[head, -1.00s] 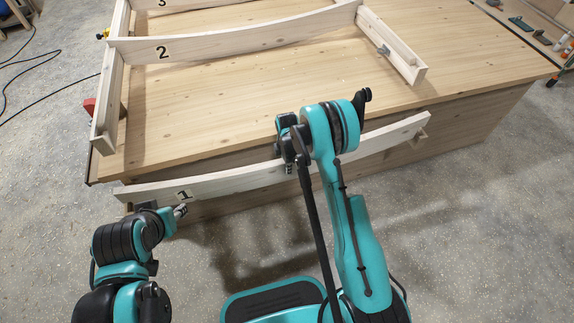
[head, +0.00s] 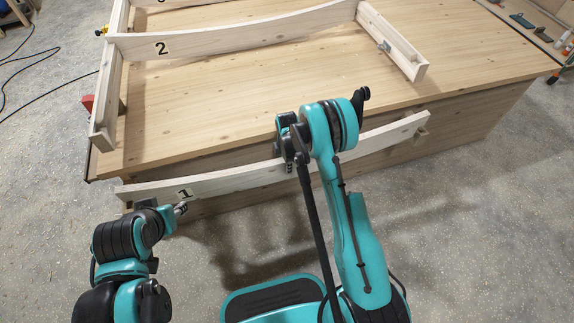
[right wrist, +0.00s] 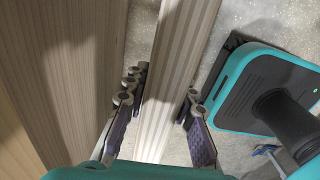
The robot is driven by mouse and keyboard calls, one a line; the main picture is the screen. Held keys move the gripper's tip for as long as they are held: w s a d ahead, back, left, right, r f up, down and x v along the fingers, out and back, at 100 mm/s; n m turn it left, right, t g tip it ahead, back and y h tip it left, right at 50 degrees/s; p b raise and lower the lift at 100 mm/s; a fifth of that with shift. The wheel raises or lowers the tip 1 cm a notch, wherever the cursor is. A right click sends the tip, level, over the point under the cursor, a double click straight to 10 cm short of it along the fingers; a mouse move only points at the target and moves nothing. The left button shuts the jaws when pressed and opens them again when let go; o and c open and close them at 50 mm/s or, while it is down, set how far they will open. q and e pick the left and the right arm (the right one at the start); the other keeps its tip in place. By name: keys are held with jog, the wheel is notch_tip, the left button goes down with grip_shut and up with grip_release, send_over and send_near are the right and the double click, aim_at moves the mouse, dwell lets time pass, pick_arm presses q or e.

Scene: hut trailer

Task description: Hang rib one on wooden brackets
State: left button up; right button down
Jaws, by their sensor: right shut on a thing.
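Rib one (head: 235,181) is a long, pale, slightly curved wooden board marked "1", on edge along the table's front side. My right gripper (head: 288,166) is shut on it near its middle. In the right wrist view the rib (right wrist: 178,70) runs between the two fingers of this gripper (right wrist: 162,92). A small wooden bracket (head: 422,133) shows at the rib's right end, and another (head: 127,207) at its left end. I cannot tell whether the rib touches them. My left gripper (head: 181,209) is just below the "1" label; whether it is open is too small to tell.
The large wooden table (head: 270,95) has a mostly clear top. On it stands a frame with rib two (head: 235,37) and a right-hand rail (head: 392,45). A red clamp (head: 88,103) is at the left edge. The speckled floor is clear in front.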

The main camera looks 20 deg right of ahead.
jog(key=shift+f, duration=0.15)
jog(key=shift+f, duration=0.8)
jog(key=shift+f, duration=1.65)
dwell(1.0)
jog(key=c, duration=1.2)
grip_release()
notch_tip(320, 180, up, 12)
